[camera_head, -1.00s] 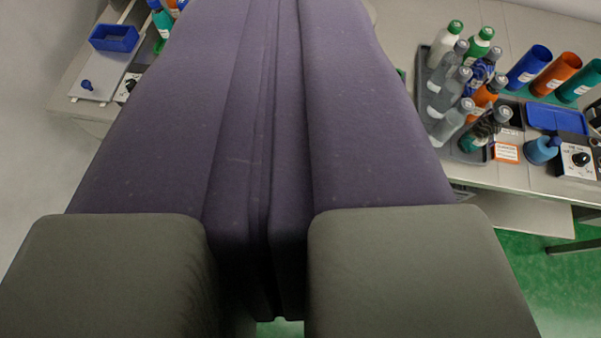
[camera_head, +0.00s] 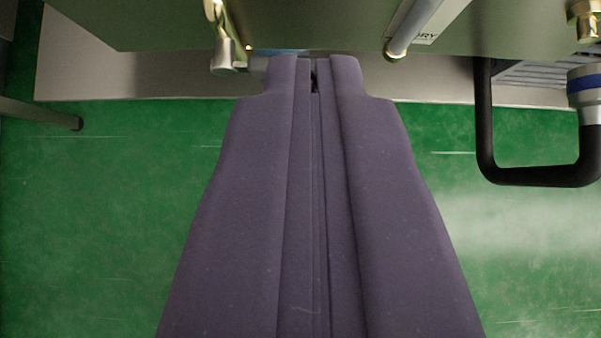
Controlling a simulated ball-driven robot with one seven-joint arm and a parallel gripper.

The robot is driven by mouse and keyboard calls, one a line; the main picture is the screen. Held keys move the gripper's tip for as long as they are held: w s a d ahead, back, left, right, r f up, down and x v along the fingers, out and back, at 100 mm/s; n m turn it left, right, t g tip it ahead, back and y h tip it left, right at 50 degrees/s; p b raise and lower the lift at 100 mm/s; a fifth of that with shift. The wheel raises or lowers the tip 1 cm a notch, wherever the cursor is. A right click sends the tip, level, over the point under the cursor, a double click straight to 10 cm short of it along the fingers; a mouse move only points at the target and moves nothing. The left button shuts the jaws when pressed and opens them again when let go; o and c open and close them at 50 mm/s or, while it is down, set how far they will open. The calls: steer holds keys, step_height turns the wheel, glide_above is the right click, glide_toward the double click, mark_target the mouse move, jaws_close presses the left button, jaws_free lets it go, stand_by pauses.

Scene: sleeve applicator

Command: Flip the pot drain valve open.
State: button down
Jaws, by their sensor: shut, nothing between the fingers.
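My gripper (camera_head: 315,72) points up the picture with its two purple fingers shut and nothing held. Its tips are at the underside of a grey-green machine body. Just left of the tips hangs a small silver fitting (camera_head: 226,56) with a brass stem above it; it looks like the drain valve. A short grey-blue lever-like piece (camera_head: 258,65) runs from it towards the left fingertip and is partly hidden behind it. I cannot tell whether the finger touches it, or how the valve is set. The pot itself cannot be made out.
The machine body (camera_head: 310,22) spans the top. A grey-blue rod (camera_head: 402,32) with a brass end hangs right of the tips. Farther right are a black loop handle (camera_head: 530,177), a brass fitting (camera_head: 586,20) and a blue-ringed part (camera_head: 585,82). Below is open green floor (camera_head: 90,220).

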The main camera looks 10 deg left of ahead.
steer(key=shift+s+a+f, duration=0.15)
steer(key=shift+s+f, duration=0.2)
steer(key=shift+s, duration=0.15)
steer(key=b, duration=0.2)
glide_above(267, 61)
steer(key=s+d, duration=0.2)
steer(key=s, duration=0.1)
step_height(267, 61, down, 7)
steer(key=f+b, duration=0.1)
steer(key=f, duration=0.3)
steer(key=shift+d, duration=0.2)
steer(key=shift+f+b, duration=0.1)
steer(key=shift+b, duration=0.2)
